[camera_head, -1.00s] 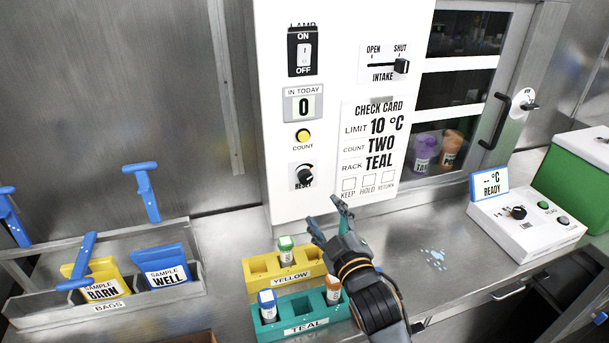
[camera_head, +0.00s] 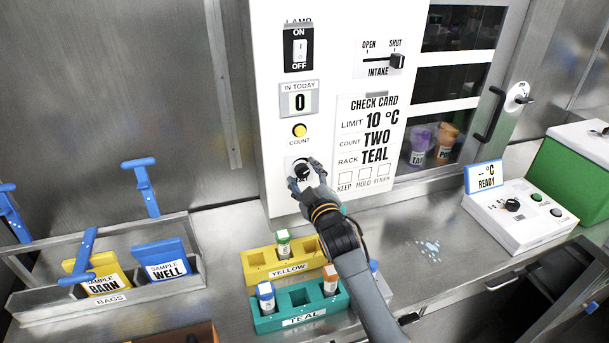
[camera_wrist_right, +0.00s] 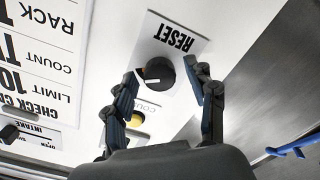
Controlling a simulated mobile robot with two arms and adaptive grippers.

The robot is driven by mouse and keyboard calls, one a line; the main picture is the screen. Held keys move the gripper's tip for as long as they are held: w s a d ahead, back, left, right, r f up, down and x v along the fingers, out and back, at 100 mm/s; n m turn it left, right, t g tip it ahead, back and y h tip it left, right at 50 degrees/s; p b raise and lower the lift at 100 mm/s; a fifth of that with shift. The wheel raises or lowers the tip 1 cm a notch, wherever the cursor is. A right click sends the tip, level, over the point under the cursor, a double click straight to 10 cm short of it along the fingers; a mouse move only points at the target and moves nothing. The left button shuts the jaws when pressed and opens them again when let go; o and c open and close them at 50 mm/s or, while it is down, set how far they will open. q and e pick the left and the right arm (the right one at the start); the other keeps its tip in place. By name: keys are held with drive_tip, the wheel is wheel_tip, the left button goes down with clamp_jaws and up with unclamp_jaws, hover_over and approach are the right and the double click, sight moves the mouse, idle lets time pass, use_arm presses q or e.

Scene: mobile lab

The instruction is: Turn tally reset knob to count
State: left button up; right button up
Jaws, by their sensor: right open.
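The black round reset knob (camera_head: 301,168) is on the white panel, below the yellow count button (camera_head: 299,130) and a counter (camera_head: 299,101) reading 0. My right gripper (camera_head: 304,176) is at the knob and partly covers it and its label. In the right wrist view, the knob (camera_wrist_right: 160,70) with its white pointer mark lies between the two spread fingers of the right gripper (camera_wrist_right: 165,83). The fingers stand on either side of it; I cannot tell whether they touch it. The word RESET shows beside the knob. My left gripper is not in view.
Teal (camera_head: 304,322) and yellow (camera_head: 253,278) racks with vials stand on the counter below my right arm. A bag bin (camera_head: 110,306) is at the left. The intake slider (camera_head: 397,62) and check card (camera_head: 367,150) are to the knob's right.

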drive_tip(key=shift+c, duration=0.8)
drive_tip(key=c, duration=1)
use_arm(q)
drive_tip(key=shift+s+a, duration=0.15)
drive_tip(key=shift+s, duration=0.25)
